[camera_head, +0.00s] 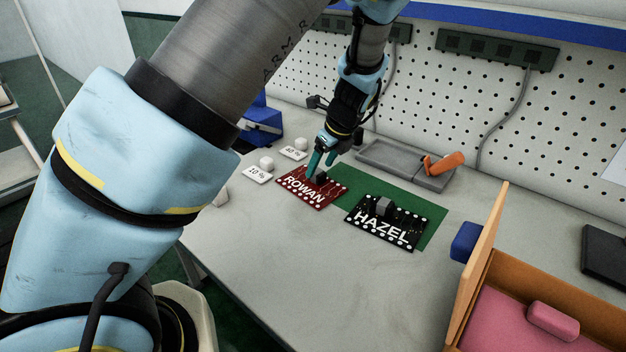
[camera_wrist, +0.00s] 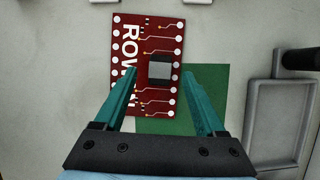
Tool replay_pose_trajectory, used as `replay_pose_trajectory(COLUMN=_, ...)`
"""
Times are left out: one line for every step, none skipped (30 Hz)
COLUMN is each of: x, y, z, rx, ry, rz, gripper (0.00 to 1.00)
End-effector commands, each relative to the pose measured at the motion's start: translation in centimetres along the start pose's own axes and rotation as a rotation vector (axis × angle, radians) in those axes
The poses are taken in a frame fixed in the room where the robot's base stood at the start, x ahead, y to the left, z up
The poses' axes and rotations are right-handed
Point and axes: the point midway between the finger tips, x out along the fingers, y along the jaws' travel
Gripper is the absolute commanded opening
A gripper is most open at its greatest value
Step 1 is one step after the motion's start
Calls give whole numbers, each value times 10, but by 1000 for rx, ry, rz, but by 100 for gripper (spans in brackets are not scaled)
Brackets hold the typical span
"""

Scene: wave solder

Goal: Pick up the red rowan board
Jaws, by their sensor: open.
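The red board marked ROWAN (camera_head: 309,190) lies flat on the bench, partly over the edge of a green mat (camera_head: 423,207). It also shows in the wrist view (camera_wrist: 140,40), with a grey-black block (camera_wrist: 160,70) on its face. My gripper (camera_head: 321,168) is open with teal fingers over the board. In the wrist view the fingers (camera_wrist: 160,72) reach toward the block, one on each side, with nothing held. I cannot tell how far above the board the fingertips are. A black board marked HAZEL (camera_head: 385,228) lies to the right on the mat.
Two white labels, 10 % (camera_head: 257,175) and 40 % (camera_head: 293,153), stand left of the red board. A grey tray (camera_head: 385,158) with an orange-handled tool (camera_head: 444,163) lies behind. An orange-walled box (camera_head: 590,300) stands at right. The front bench is clear.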

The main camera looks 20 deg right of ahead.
Motion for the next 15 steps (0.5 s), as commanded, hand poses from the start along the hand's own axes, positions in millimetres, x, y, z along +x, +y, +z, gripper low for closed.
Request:
replay_pose_trajectory(x=6, y=1, z=2, rx=-1, ry=-1, rz=4, gripper=72)
replay_pose_trajectory(x=10, y=1, z=1, rx=-2, ry=-1, rz=4, gripper=72)
replay_pose_trajectory(x=15, y=1, z=1, rx=0, ry=-1, rz=3, gripper=72)
replay_pose_trajectory(x=18, y=0, z=1, rx=0, ry=-1, rz=2, gripper=72)
replay_pose_trajectory(x=20, y=0, z=1, rx=-1, ry=-1, rz=2, gripper=72)
replay_pose_trajectory(x=22, y=0, z=1, rx=-1, ry=0, rz=1, gripper=72)
replay_pose_trajectory(x=23, y=0, z=1, rx=-2, ry=0, rz=1, gripper=72)
replay_pose_trajectory(x=23, y=0, z=0, rx=-1, ry=0, rz=1, gripper=72)
replay_pose_trajectory(x=24, y=0, z=0, rx=-1, ry=0, rz=0, gripper=72)
replay_pose_trajectory(x=23, y=0, z=0, rx=-1, ry=0, rz=0, gripper=72)
replay_pose_trajectory(x=23, y=0, z=0, rx=-1, ry=0, rz=0, gripper=72)
replay_pose_trajectory(x=23, y=0, z=0, rx=-1, ry=0, rz=0, gripper=72)
replay_pose_trajectory(x=23, y=0, z=0, rx=-1, ry=0, rz=0, gripper=72)
replay_pose_trajectory(x=23, y=0, z=0, rx=-1, ry=0, rz=0, gripper=70)
replay_pose_trajectory(x=23, y=0, z=0, rx=-1, ry=0, rz=0, gripper=66)
